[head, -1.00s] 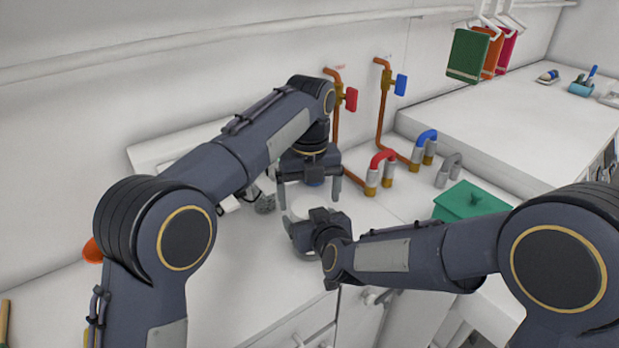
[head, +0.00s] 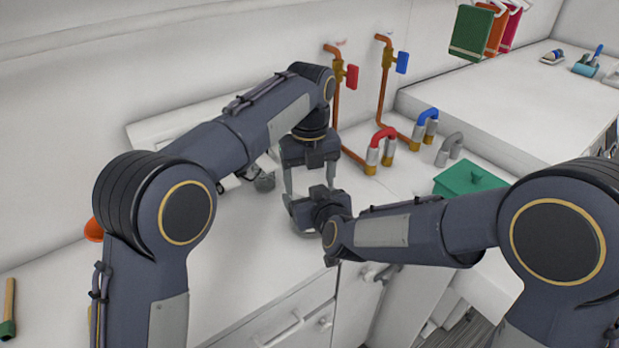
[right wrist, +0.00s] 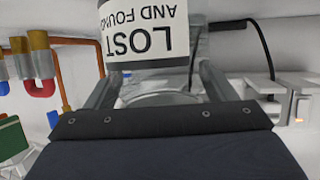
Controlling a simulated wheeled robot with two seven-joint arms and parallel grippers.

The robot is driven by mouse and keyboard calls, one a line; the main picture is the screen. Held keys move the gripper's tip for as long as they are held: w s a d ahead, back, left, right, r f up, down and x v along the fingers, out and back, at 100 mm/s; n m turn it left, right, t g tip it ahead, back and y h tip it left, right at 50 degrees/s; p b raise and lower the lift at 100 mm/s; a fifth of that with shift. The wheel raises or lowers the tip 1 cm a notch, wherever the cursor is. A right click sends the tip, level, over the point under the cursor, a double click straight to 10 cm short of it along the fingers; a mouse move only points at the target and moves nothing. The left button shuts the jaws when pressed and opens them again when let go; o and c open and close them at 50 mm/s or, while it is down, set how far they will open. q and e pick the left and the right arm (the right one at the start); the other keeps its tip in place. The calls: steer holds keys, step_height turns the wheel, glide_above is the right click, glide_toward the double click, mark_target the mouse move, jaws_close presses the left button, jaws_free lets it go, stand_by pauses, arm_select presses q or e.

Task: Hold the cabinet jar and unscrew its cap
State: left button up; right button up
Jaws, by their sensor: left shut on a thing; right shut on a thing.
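The jar (right wrist: 143,40) has a white label with upside-down "LOST AND FOUND" lettering in the right wrist view. In the head view it is mostly hidden behind my right gripper (head: 303,212). That gripper reaches in level from the right and is shut on the jar; its fingers (right wrist: 160,85) lie on either side in the right wrist view. My left gripper (head: 310,186) points down from above, its two fingers close over the jar's top. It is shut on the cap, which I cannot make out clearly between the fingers.
Copper pipes with a red valve (head: 352,77) and a blue valve (head: 402,62) rise behind. Red (head: 383,137), blue (head: 428,116) and grey (head: 450,148) U-shaped pieces and a green box (head: 468,181) stand to the right.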

arm_select(q)
steer(key=n, duration=0.3)
steer(key=o, duration=1.1)
steer(key=shift+c, duration=0.2)
steer(key=shift+r, duration=2.35)
step_height(320, 180, up, 3)
steer(key=m, duration=0.3)
steer(key=shift+m, duration=0.3)
steer(key=shift+f, duration=3.85)
